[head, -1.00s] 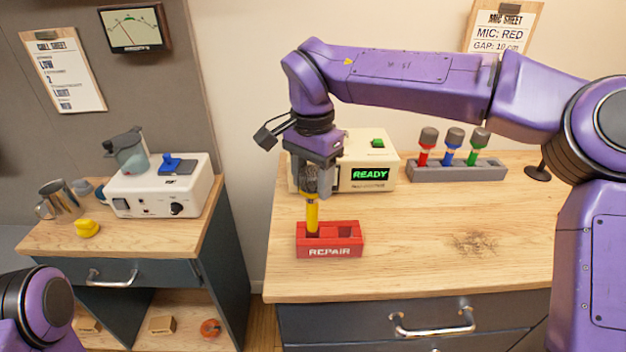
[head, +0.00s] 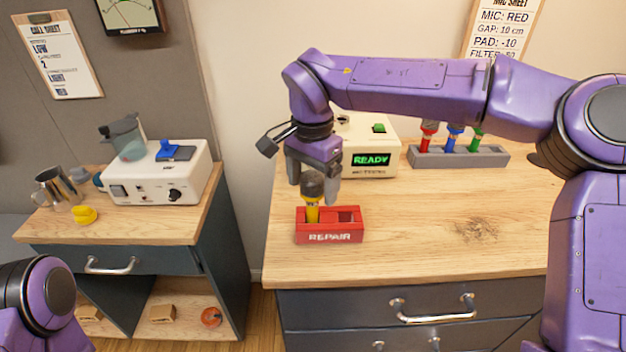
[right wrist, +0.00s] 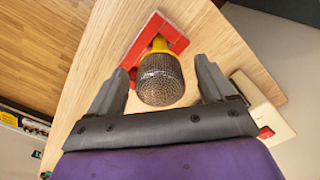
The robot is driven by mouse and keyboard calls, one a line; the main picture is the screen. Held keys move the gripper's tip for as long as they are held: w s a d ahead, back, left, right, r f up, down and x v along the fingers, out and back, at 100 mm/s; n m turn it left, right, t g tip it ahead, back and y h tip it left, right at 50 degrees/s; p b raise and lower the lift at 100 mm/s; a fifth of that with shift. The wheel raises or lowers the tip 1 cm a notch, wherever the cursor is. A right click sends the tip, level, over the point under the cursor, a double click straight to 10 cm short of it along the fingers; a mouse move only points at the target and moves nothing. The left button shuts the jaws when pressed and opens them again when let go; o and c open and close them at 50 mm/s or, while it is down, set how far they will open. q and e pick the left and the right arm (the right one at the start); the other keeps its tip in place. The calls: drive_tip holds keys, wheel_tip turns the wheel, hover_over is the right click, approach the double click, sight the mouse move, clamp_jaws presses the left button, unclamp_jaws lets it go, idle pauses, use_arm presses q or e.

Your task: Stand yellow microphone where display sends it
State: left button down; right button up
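The yellow microphone (head: 312,212) stands upright in the left slot of the red REPAIR holder (head: 330,238), its dark mesh head up. The right slot of the holder is empty. In the right wrist view the mesh head (right wrist: 160,80) is between the two fingers of my right gripper (right wrist: 163,82), with a gap on each side. My right gripper (head: 314,178) is open around the head from above. The display (head: 371,160) on the cream box glows green and reads READY. My left gripper is out of view; only part of its arm shows at lower left.
A grey rack (head: 458,156) with red, blue and green microphones stands behind, right of the cream box (head: 382,130). The front and right of the wooden counter are clear. A white machine (head: 160,180) and yellow object (head: 84,214) sit on the left cabinet.

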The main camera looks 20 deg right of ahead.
wheel_tip(320, 180, up, 11)
drive_tip(key=shift+f+p, duration=0.2)
drive_tip(key=shift+p, duration=0.45)
drive_tip(key=shift+d, duration=0.1)
